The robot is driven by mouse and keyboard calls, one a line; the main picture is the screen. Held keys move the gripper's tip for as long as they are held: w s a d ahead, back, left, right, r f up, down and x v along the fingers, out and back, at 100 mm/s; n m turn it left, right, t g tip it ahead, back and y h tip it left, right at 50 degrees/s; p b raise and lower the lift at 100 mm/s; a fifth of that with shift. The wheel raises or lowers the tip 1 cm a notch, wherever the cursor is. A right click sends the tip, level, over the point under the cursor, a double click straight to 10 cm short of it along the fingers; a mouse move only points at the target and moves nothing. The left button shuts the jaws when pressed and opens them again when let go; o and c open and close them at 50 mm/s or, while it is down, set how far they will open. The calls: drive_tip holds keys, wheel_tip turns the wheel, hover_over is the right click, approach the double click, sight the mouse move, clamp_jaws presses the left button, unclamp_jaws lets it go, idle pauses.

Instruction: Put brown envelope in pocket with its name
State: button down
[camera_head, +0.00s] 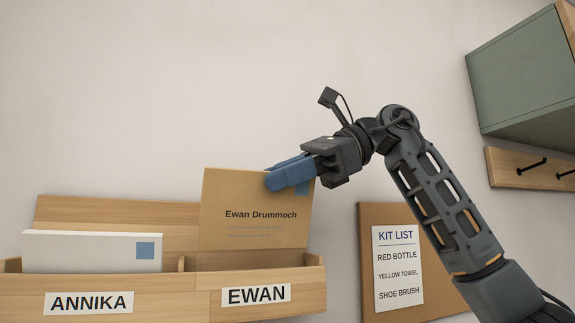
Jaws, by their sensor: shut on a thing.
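The brown envelope (252,225) reads "Ewan Drummoch" and stands upright, slightly tilted. My gripper (289,177) has blue fingers shut on the envelope's upper right corner, partly covering a blue stamp there.
The left pocket, labelled ANNIKA (89,303), holds a white envelope (75,252). A cork board with a kit list (397,267) hangs to the right, behind my arm. A green cabinet (520,80) and hook rail (530,168) are at the upper right. The wall above the pockets is clear.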

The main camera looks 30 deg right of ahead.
sight(278, 226)
drive_tip(key=shift+w+d+p, duration=0.2)
drive_tip(key=shift+w+p, duration=0.15)
drive_tip(key=shift+w, duration=0.6)
drive_tip(key=shift+f+b, duration=2.65)
drive_tip(key=shift+f, duration=0.7)
drive_tip(key=c, duration=1)
unclamp_jaws()
drive_tip(key=shift+b+v, duration=0.5)
drive_tip(key=shift+v, duration=3.4)
